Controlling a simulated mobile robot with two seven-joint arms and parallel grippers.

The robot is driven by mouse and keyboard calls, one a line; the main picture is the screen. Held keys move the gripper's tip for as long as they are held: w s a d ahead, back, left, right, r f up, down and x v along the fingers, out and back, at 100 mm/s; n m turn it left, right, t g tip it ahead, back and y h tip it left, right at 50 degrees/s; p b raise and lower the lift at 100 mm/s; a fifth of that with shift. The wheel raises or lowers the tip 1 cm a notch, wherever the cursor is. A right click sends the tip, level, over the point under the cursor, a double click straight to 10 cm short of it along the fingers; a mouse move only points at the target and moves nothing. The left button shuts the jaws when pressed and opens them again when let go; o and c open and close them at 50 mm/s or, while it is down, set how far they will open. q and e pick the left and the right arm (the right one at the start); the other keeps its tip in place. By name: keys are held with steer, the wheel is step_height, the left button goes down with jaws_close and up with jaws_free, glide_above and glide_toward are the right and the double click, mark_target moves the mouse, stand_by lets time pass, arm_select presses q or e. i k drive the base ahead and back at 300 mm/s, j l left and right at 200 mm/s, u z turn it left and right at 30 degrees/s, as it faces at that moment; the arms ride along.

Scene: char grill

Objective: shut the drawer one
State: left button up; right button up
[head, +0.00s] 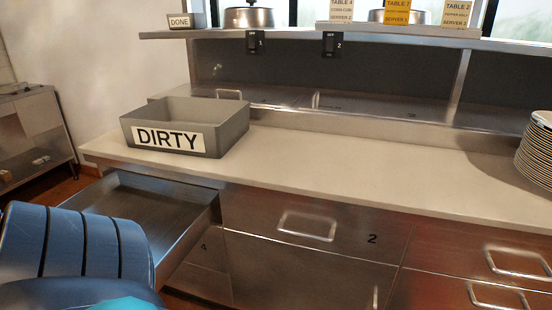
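An open metal drawer (150,197) juts out from the counter at the lower left of the head view. I see its empty floor and side wall; its front panel, handle and any number are hidden behind a blue part of my own arm at the lower left. To its right is a closed drawer marked 2 (340,228) with a metal handle. Neither my left nor my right gripper can be made out in this view.
A grey bin labelled DIRTY (230,133) sits on the counter (330,165) above the open drawer. A stack of plates (536,150) stands at the right edge. More closed fronts with handles (515,263) are at the lower right. The counter middle is clear.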

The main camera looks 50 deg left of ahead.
mark_target(172, 216)
steer(key=u, duration=3.15)
steer(key=i+z, duration=0.2)
steer(key=z, duration=0.15)
steer(key=i+l+z, duration=0.1)
steer(key=z, duration=0.3)
steer(key=i+j, duration=0.05)
steer(key=i, duration=0.05)
